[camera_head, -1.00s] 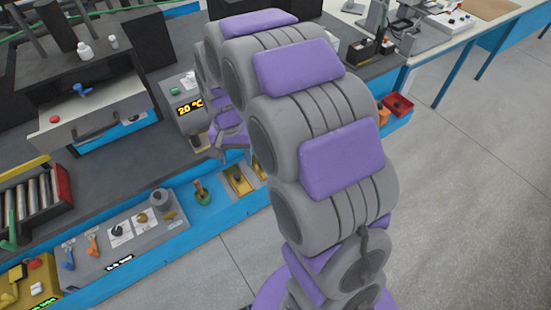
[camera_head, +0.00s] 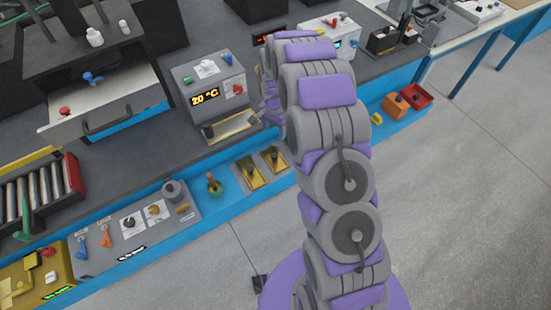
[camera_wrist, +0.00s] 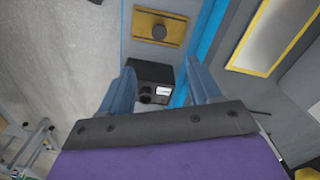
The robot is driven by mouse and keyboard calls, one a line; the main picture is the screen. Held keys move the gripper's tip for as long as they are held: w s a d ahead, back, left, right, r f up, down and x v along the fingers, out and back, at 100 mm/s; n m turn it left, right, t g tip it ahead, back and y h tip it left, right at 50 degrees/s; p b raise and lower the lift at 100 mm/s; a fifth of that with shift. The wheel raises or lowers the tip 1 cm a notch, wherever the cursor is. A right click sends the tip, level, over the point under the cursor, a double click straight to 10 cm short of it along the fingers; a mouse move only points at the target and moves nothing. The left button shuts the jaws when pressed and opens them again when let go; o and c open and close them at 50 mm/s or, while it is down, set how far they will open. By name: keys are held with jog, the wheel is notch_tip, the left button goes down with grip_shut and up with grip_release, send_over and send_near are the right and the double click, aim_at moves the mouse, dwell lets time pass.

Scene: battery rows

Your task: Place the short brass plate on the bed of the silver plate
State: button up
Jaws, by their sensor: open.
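Two brass plates with dark knobs, a nearer one (camera_head: 250,173) and a farther one (camera_head: 273,158), lie on the blue front shelf; I cannot tell which is the short one. One brass plate (camera_wrist: 152,32) shows beyond my fingertips in the wrist view. A pale silver bed with a yellow-brass border (camera_head: 232,127) sits before the grey 20 °C box; a similar framed panel shows in the wrist view (camera_wrist: 275,35). My gripper (camera_wrist: 161,67) is open and empty, its fingers either side of a black box in the picture. In the head view my arm hides its fingertips.
The black box (camera_wrist: 150,72) has knobs and a white label. The grey 20 °C box (camera_head: 207,85) stands on the dark bench. A green-knobbed piece (camera_head: 214,184), a grey switch panel (camera_head: 135,222), and orange (camera_head: 396,105) and red (camera_head: 418,95) bins line the front. Floor at right is clear.

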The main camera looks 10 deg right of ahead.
jog(key=b, duration=0.2)
send_over(274, 154)
notch_tip(274, 154, down, 10)
jog(key=shift+d+f, duration=0.1)
jog(key=shift+d, duration=0.05)
notch_tip(274, 154, down, 5)
jog(key=shift+s+f+b, duration=0.1)
jog(key=shift+b, duration=0.45)
grip_shut()
